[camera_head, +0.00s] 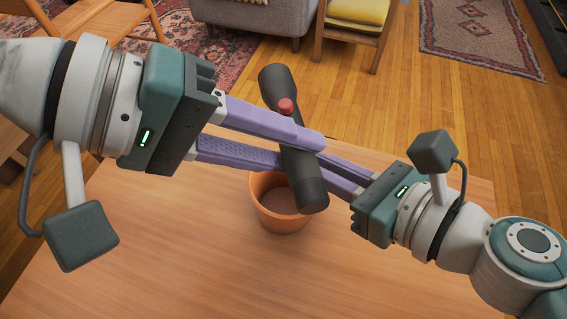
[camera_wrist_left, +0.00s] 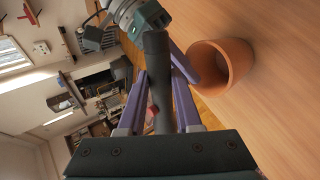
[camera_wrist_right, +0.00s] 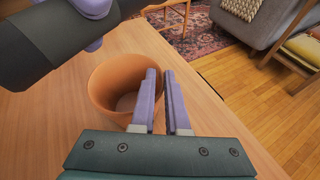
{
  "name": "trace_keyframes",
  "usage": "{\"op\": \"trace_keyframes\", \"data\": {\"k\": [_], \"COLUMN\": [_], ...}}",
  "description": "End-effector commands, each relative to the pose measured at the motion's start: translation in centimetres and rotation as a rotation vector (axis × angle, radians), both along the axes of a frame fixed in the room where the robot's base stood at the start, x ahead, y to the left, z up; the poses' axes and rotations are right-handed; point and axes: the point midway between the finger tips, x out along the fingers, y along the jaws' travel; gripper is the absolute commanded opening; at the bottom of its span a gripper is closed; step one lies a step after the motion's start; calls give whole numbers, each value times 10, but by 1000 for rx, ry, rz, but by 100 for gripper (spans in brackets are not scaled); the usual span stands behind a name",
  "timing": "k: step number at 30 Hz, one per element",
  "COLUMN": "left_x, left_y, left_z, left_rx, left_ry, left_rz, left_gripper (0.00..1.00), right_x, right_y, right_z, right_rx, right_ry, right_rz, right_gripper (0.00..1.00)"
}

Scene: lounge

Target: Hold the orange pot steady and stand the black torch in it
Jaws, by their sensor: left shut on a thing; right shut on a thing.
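The black torch (camera_head: 279,90), with a red button (camera_head: 287,106), is held up tilted between the purple fingers of my left gripper (camera_head: 309,160). Its lower end hangs above the right side of the orange pot (camera_head: 275,222), and it looks apart from the pot. The pot stands upright on the wooden table, and its inside looks empty. In the right wrist view my right gripper (camera_wrist_right: 160,76) is shut on the pot's wall at the rim. In the head view the torch hides part of the right fingers and the rim.
The wooden table (camera_head: 150,270) is bare around the pot. Its far edge lies just beyond the pot. Past it are a wooden floor, a grey sofa (camera_head: 262,18), a chair with a yellow cushion (camera_head: 357,12) and rugs (camera_head: 478,35).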

Motion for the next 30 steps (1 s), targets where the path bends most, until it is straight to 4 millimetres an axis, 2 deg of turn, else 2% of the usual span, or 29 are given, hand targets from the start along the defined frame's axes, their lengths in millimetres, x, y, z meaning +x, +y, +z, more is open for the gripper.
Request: {"op": "trace_keyframes", "data": {"k": [3, 8, 14, 17, 22, 25, 30], "left_x": [1, -4, -13, -15, -10, -4, 6], "left_y": [0, -6, -17, -19, -14, -8, 3], "left_z": [20, 38, 57, 68, 85, 91, 94], "left_rx": [0, -15, -108, -219, -556, -734, -919], "left_ry": [-3, 62, 334, 548, 974, 1117, 1226], "left_rz": [0, 37, 198, 325, 566, 639, 694], "left_gripper": [0, 0, 0, 0, 0, 0, 0], "right_x": [-4, -4, -4, -4, -3, -3, -4], "right_y": [-1, -1, -1, -1, -1, -1, -1], "right_z": [-6, -6, -6, -6, -6, -6, -6], "right_rx": [-8, -8, -8, -9, -9, -8, -8], "right_ry": [11, 11, 11, 11, 11, 11, 11], "right_rz": [2, 2, 2, 2, 2, 2, 2], "right_gripper": [0, 0, 0, 0, 0, 0, 0]}}
